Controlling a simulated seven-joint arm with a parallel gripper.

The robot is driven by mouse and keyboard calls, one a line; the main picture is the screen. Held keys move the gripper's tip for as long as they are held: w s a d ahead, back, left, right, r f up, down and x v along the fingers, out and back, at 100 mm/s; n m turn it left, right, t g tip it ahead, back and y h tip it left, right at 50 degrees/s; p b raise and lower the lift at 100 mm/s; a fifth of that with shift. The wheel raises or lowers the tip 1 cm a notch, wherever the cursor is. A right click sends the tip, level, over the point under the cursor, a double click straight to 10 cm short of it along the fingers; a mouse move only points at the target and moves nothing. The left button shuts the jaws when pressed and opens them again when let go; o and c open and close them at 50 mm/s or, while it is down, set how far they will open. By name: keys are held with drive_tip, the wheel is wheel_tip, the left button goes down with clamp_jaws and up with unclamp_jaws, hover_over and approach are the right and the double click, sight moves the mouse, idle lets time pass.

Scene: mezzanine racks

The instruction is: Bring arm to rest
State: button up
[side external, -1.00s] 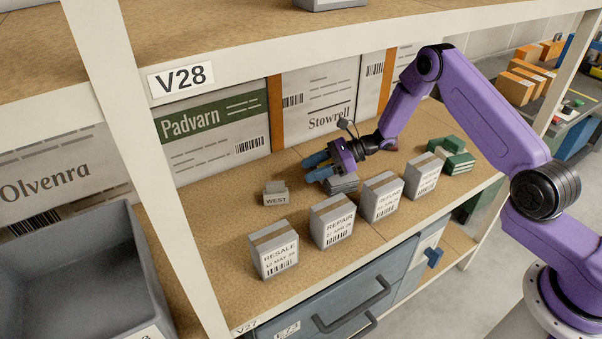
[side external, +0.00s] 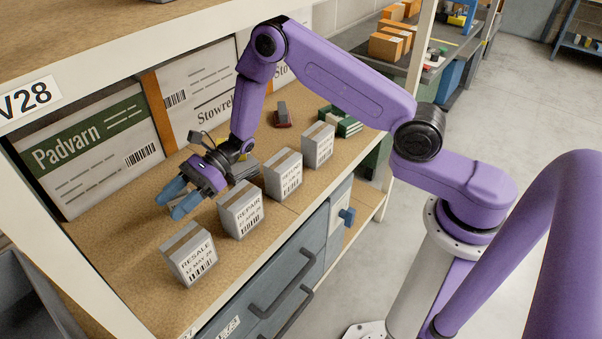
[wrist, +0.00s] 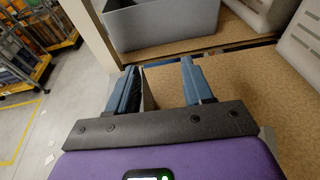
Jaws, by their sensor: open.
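My gripper (side external: 174,202) is open and empty at the end of my purple arm. In the side view its blue fingers show over the shelf (side external: 110,240), behind the RESALE box (side external: 189,254) and the REPAIR box (side external: 240,210). The wrist view shows the two fingers (wrist: 158,82) spread apart. A grey surface shows near the left finger there; I cannot tell which object it is. The WEST block is not visible in the side view.
More grey labelled boxes (side external: 283,174) continue the row. A Padvarn carton (side external: 95,150) stands at the back. The wrist view shows a grey bin (wrist: 165,25) ahead.

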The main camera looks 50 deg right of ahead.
drive_tip(key=s+a+g, duration=0.1)
drive_tip(key=s, duration=0.1)
drive_tip(key=s+a+n+g, duration=0.1)
drive_tip(key=s+a, duration=0.1)
drive_tip(key=s+a+g, duration=0.1)
drive_tip(key=s+a, duration=0.1)
drive_tip(key=shift+s+r+n, duration=0.1)
drive_tip(key=shift+r+n, duration=0.15)
drive_tip(key=shift+n, duration=0.15)
drive_tip(key=s+d+f+n+g+h, duration=0.15)
drive_tip(key=s+n+g+h, duration=0.45)
drive_tip(key=s, duration=0.6)
drive_tip(key=s+f+n+g+h, duration=0.2)
drive_tip(key=s+f+g+h, duration=0.15)
drive_tip(key=s+h, duration=0.65)
drive_tip(key=s+d+r+n+t, duration=0.3)
drive_tip(key=d+r+n+t, duration=0.3)
drive_tip(key=d+r+n, duration=0.3)
drive_tip(key=s+d+r+n+t+y, duration=0.1)
drive_tip(key=s+d+r+n+t, duration=0.2)
drive_tip(key=d+r+n, duration=0.6)
drive_tip(key=shift+d+n+t, duration=1.35)
drive_tip(key=shift+d+n, duration=0.35)
drive_tip(key=shift+d, duration=2.55)
drive_tip(key=shift+s, duration=0.1)
